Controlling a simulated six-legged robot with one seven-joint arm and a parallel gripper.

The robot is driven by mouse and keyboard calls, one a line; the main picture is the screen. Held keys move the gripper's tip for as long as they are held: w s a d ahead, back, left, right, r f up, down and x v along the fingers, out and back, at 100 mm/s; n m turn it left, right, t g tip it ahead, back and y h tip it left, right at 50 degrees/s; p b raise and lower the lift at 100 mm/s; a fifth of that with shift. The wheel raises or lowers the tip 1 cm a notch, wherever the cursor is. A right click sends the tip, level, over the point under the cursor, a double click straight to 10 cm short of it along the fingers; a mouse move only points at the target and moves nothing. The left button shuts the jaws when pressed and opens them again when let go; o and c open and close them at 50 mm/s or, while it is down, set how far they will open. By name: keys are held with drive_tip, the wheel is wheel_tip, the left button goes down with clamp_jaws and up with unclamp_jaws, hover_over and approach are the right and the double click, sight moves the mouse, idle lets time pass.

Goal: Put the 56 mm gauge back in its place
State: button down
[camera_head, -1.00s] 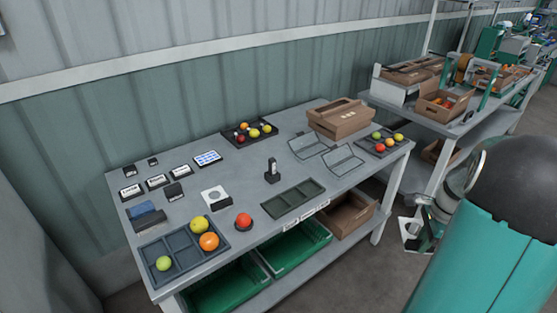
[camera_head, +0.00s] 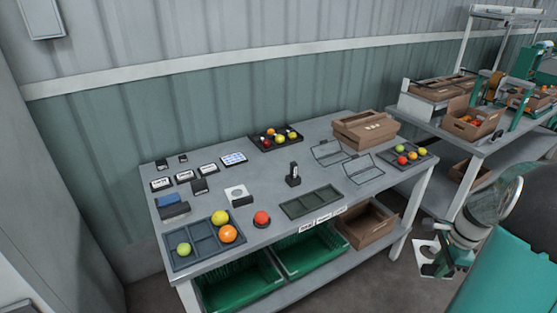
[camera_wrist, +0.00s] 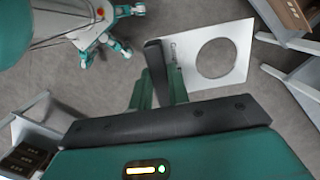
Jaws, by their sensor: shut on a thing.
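The gauge is a flat white plate (camera_wrist: 238,35) with a large round hole and a dark handle (camera_wrist: 157,72) in the wrist view. Printing shows beside the hole, but I cannot read a size. My gripper (camera_wrist: 161,88) is shut on the handle, with the plate out to the right above the floor. In the head view the gauge (camera_head: 424,252) and my gripper (camera_head: 440,262) are at the lower right, off the table's right end. On the table (camera_head: 272,180) are a white square with a grey round centre (camera_head: 237,193), a black upright stand (camera_head: 293,176) and an empty dark sectioned tray (camera_head: 312,203).
A grey sectioned tray (camera_head: 203,232) with fruit and a red tomato (camera_head: 262,218) are at the table's front left. Small labelled blocks (camera_head: 184,176) stand behind. Cardboard boxes (camera_head: 366,130) and wire stands (camera_head: 362,168) occupy the right. Green crates (camera_head: 240,284) sit below.

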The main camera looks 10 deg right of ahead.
drive_tip(key=w+a+f+n, duration=0.5)
drive_tip(key=w+a+n, duration=0.2)
drive_tip(key=a, duration=0.5)
drive_tip(key=w+a+f+n+g, duration=0.1)
drive_tip(key=w+a+f+n, duration=0.3)
drive_tip(key=w+a+n, duration=0.4)
drive_tip(key=w+a+f+n+g+h, duration=0.1)
drive_tip(key=w+a+f+n, duration=0.4)
drive_tip(key=a, duration=1)
drive_tip(key=w+n, duration=0.2)
drive_tip(key=w, duration=0.1)
drive_tip(key=shift+w+a+f+n, duration=0.2)
drive_tip(key=shift+a+f+n, duration=0.1)
drive_tip(key=shift+a+f, duration=0.05)
